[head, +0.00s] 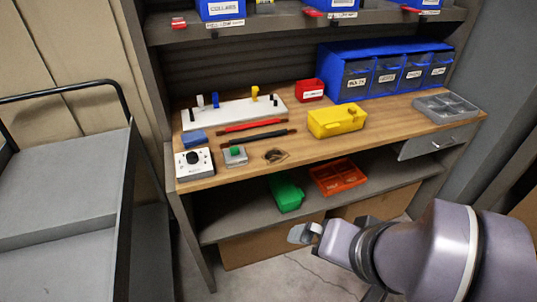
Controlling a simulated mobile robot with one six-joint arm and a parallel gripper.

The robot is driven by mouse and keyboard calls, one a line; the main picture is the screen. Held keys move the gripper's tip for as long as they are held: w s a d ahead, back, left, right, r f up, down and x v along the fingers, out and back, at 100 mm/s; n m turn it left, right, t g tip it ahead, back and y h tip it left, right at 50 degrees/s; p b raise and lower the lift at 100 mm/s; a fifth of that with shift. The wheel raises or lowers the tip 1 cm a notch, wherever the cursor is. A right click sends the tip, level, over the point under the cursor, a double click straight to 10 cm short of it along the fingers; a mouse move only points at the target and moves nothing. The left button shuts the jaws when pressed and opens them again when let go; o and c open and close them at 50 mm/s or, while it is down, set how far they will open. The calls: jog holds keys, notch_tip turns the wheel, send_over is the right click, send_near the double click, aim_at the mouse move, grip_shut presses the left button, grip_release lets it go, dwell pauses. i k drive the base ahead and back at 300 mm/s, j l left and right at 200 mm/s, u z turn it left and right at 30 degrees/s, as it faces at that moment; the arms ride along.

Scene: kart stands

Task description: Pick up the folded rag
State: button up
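A small blue flat piece (193,138), which looks like the folded rag, lies on the left end of the wooden workbench (225,183). It sits just behind a white box with a black knob and in front of the white rack. My gripper (303,233) is low in front of the bench, right of the middle of the picture, below and well away from the blue piece. Its fingers are seen at an angle and partly hidden, so I cannot tell whether they are open.
The white box with a knob (195,163), a green button box (235,156), red and black rods (253,126) and a yellow bin (337,121) share the bench. A lower shelf (232,221) juts out below. A grey cart (65,200) stands at left.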

aim_at(194, 139)
jog(key=i+j+u, duration=0.1)
jog(key=i+u, duration=0.2)
jog(key=u, duration=0.15)
jog(key=i+u, duration=0.4)
jog(key=i+l+u, duration=0.15)
jog(key=u, duration=0.3)
jog(key=i+l+u, duration=0.25)
jog(key=u, duration=0.2)
jog(key=i, duration=0.1)
